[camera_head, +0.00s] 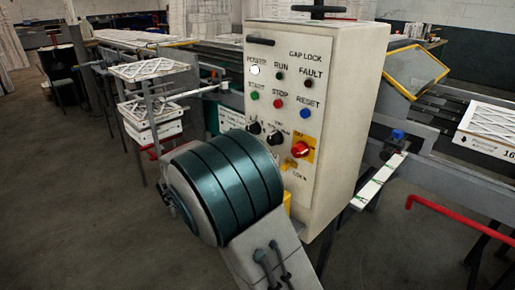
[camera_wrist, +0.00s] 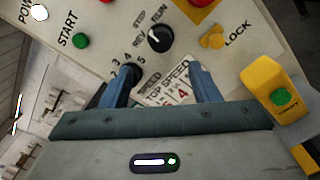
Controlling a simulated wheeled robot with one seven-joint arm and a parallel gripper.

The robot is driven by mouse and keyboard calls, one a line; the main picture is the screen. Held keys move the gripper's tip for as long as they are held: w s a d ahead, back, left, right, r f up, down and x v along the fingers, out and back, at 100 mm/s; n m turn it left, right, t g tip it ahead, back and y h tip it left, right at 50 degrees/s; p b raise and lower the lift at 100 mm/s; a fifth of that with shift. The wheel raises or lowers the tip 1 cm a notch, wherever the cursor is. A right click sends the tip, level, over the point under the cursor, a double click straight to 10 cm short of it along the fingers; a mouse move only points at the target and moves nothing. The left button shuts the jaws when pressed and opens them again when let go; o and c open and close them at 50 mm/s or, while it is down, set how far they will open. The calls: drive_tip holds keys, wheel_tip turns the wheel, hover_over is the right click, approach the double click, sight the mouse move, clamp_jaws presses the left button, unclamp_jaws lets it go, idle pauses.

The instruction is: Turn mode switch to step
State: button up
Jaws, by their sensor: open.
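The mode switch (camera_wrist: 160,39) is a black round knob on the cream control panel (camera_head: 338,125), with STEP, RUN and REV lettering beside it in the wrist view. A pale pointer mark shows on it, but its exact setting is hard to read. In the head view it is the right of two small black knobs (camera_head: 274,137). My gripper (camera_wrist: 163,72) is open and empty, its blue-grey fingers spread below the mode switch. The left fingertip overlaps the black speed knob (camera_wrist: 131,72). In the head view my arm hides the fingers.
Green START (camera_wrist: 81,41), red and blue buttons (camera_head: 303,113) crowd the panel. A red switch on a yellow plate (camera_head: 300,149) sits right of the knobs, with a yellow lock tab (camera_wrist: 212,41) below. A yellow box with a green button (camera_wrist: 279,97) stands near the right finger.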

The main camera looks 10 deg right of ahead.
drive_tip(key=v, duration=0.3)
drive_tip(key=s+d+m+g+y+p, duration=0.4)
drive_tip(key=s+d+m+g, duration=0.35)
drive_tip(key=s+d, duration=0.55)
drive_tip(key=s+a+r+m+y+p, duration=0.1)
drive_tip(key=s+m+y+p, duration=0.3)
drive_tip(key=s+m+y, duration=0.5)
drive_tip(key=s+y, duration=0.1)
drive_tip(key=s, duration=0.5)
drive_tip(key=shift+s+a+r+y+p, duration=0.3)
drive_tip(key=shift+a+p, duration=0.1)
